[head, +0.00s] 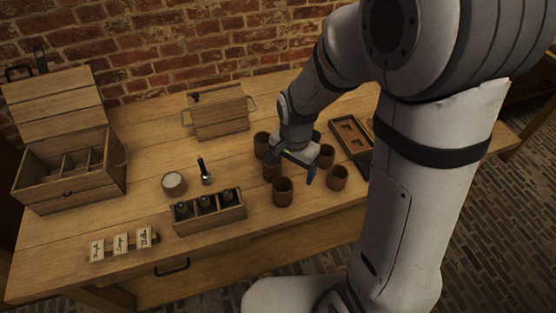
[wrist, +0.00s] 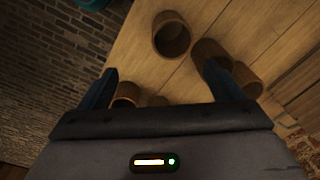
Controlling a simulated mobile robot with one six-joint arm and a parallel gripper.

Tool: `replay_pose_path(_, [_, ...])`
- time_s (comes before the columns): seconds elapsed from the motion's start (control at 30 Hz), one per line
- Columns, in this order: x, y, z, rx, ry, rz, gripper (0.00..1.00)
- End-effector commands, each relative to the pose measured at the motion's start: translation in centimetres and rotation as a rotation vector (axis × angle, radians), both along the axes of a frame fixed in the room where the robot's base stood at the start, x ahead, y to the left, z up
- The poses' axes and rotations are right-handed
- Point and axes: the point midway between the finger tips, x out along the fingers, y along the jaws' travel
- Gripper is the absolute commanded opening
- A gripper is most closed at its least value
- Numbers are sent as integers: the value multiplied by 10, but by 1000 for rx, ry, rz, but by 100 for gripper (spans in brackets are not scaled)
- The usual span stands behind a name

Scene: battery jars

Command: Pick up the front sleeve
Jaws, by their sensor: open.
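The sleeves are several brown, open-topped cylinders standing upright on the wooden table. In the head view, the front sleeve (head: 282,192) is the one nearest the table's front edge; another sleeve (head: 337,178) stands to its right. My gripper (head: 298,168) is above the group, just behind and above the front sleeve, partly hiding the sleeves behind it. In the wrist view my gripper (wrist: 163,75) has its fingers spread, with nothing held. One sleeve (wrist: 171,36) lies beyond the fingertips; another (wrist: 206,52) is partly behind the right finger. I cannot match these surely to the head view.
Left of the sleeves are a wooden rack (head: 210,212) of dark bottles, a small round jar (head: 174,185) and several label cards (head: 120,243). An open chest (head: 70,175) stands far left, a closed box (head: 219,112) at the back, and a tray (head: 350,138) right of the sleeves.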

Motion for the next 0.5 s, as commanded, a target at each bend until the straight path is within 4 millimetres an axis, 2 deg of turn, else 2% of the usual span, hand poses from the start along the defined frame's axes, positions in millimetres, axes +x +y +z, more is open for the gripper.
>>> replay_pose_path(0.03, [2, 7, -18, -4, 19, -28, 87])
replay_pose_path(0.13, [4, 16, -39, -7, 37, -84, 87])
replay_pose_path(0.5, [6, 23, -76, -12, 52, -134, 87])
